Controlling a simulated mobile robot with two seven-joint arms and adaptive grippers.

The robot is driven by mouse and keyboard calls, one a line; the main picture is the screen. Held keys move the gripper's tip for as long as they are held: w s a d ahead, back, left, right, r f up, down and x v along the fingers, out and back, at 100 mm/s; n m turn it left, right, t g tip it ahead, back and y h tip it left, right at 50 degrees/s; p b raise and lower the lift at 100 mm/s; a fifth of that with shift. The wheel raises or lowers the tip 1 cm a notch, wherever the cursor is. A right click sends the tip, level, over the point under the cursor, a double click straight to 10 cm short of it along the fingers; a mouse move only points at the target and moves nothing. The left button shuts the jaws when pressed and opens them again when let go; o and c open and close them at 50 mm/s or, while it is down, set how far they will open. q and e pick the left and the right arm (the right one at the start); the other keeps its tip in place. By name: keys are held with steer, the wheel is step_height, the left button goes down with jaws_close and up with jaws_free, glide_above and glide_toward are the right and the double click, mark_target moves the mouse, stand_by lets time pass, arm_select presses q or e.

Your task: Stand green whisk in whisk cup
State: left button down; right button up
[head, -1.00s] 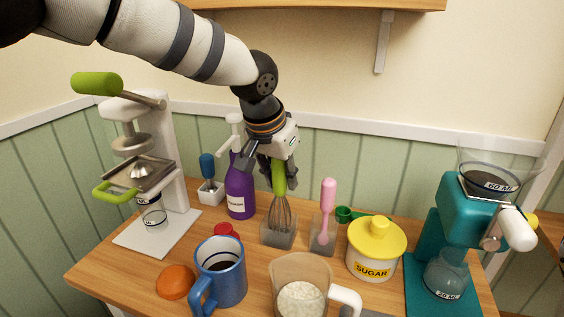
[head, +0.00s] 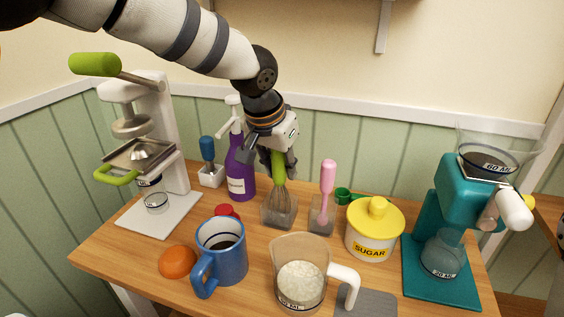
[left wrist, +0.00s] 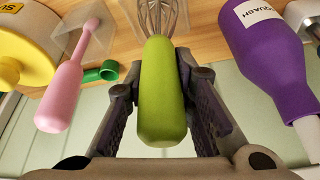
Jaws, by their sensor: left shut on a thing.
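The green whisk (head: 278,165) hangs upright, wires down, in my left gripper (head: 272,158). The left wrist view shows its green handle (left wrist: 161,95) between the two fingers (left wrist: 160,105) of that gripper. The clear square whisk cup (head: 279,215) stands on the table directly below. The wire end appears inside the cup, below its rim; whether it touches the cup floor I cannot tell. In the left wrist view the wires (left wrist: 158,15) run off the top edge. My right gripper is not in view.
A purple squash bottle (head: 240,178) and a blue-handled tool in a holder (head: 210,170) stand left of the cup. A pink-handled tool (head: 328,178) and the sugar jar (head: 372,245) stand to the right. A blue mug (head: 222,265) and a measuring jug (head: 300,262) are in front.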

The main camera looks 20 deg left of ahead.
arm_select(q)
steer(key=c, duration=1.3)
jaws_free()
steer(key=shift+o, duration=0.4)
steer(key=shift+o, duration=1.3)
steer(key=v, duration=1)
steer(key=shift+s+f, duration=0.1)
steer(key=shift+f, duration=0.05)
